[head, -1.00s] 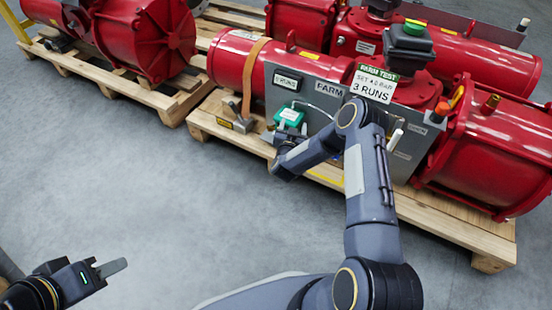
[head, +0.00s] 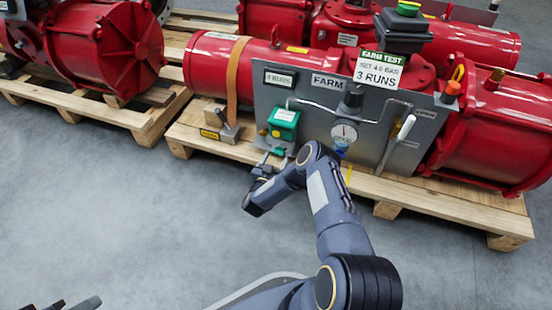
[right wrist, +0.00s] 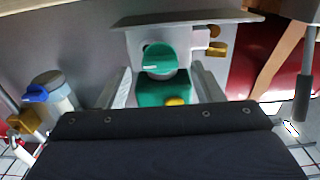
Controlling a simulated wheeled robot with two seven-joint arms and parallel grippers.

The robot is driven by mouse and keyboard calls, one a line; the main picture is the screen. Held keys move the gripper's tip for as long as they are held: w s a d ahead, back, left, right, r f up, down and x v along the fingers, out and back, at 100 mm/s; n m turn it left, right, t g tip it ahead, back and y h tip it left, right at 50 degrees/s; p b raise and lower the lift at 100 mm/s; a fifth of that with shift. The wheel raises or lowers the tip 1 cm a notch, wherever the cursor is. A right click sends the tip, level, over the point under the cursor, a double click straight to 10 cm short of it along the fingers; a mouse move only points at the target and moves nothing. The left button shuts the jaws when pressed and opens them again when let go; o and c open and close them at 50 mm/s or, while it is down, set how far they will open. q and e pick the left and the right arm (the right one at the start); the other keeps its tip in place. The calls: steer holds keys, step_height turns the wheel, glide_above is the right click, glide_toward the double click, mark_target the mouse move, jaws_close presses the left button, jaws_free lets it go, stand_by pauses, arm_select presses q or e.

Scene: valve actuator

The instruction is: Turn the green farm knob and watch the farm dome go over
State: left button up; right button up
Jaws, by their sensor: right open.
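The green farm knob (right wrist: 160,58), round with a white mark, sits at the green valve block (right wrist: 152,92) on the grey FARM panel. In the head view the knob (head: 279,152) shows just below the block (head: 284,123). My right gripper (head: 273,160) is open, with its fingers to either side of the knob; it also shows in the right wrist view (right wrist: 160,86). I see no contact with the knob. The farm dome (head: 409,8), green and yellow, tops a black box above the FARM TEST sign. My left gripper (head: 72,304) is mostly cut off at the bottom edge.
The red actuator (head: 208,62) lies strapped on a wooden pallet (head: 455,208). A gauge (head: 344,132) with a blue part below it and a white-handled lever (head: 405,128) are right of the knob. A metal bracket (head: 222,130) is to the left. Open floor lies in front.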

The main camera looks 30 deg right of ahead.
mark_target(279, 152)
steer(key=shift+x, duration=1.05)
steer(key=shift+c, duration=0.3)
steer(key=c, duration=0.9)
steer(key=shift+c, duration=0.2)
